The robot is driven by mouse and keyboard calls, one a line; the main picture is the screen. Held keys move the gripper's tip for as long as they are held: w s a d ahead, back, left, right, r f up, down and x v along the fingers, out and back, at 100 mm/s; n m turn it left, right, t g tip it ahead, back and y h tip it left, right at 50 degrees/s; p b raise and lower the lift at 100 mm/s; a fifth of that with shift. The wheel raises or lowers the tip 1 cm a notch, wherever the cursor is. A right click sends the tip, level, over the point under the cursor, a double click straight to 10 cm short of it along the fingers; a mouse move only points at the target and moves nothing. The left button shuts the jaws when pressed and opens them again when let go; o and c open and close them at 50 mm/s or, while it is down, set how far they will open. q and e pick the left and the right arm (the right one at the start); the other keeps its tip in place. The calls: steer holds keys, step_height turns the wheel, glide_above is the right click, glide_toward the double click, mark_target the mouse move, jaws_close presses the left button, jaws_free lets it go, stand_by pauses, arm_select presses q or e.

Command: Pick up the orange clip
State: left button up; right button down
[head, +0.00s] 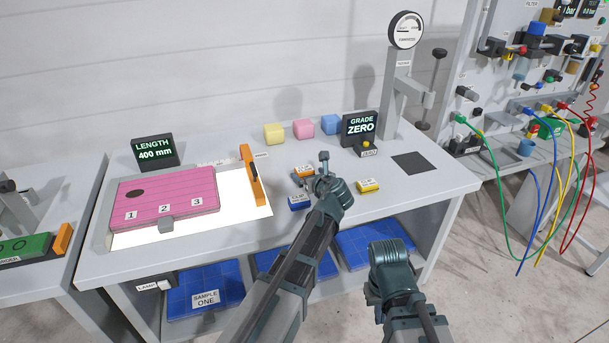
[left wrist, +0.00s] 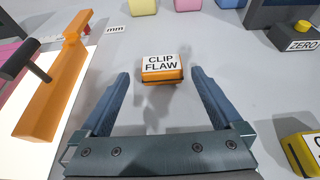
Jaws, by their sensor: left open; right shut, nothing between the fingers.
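The orange clip (head: 300,174) lies on the grey bench top, partly covered by my left gripper in the head view. In the left wrist view the orange clip (left wrist: 163,76) has a white label reading "CLIP FLAW". My left gripper (head: 323,160) is open above the bench. In the left wrist view its fingers (left wrist: 160,73) stand on either side of the view of the clip, with gaps to both; contact is not visible. My right gripper (head: 390,262) is shut and empty in front of the bench, its fingertips hard to make out.
A blue clip (head: 299,202) and a yellow clip (head: 368,186) lie nearby. An orange fence (head: 252,175) stands left, beside a lit panel (head: 240,209) carrying a pink quilted piece (head: 170,195). Behind are coloured blocks (head: 303,128) and the ZERO button box (head: 366,150).

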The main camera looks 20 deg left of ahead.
mark_target(305, 169)
arm_select(q)
steer(key=b+x, duration=0.2)
steer(key=x, duration=0.3)
steer(key=shift+w+f, duration=0.1)
steer(key=shift+w, duration=0.1)
steer(key=shift+s, duration=0.1)
steer(key=shift+c, duration=0.3)
steer(key=c, duration=1.2)
steer(key=shift+r+p, duration=0.7)
steer(key=shift+r, duration=0.1)
step_height(305, 169, up, 3)
steer(key=p, duration=0.3)
steer(key=s+d, duration=0.1)
steer(key=s, duration=0.4)
steer(key=s+d, duration=0.1)
steer(key=s, duration=0.4)
steer(key=s+d, duration=0.1)
steer(key=s, duration=0.4)
steer(key=shift+s+r+p, duration=0.3)
steer(key=shift+s, duration=0.05)
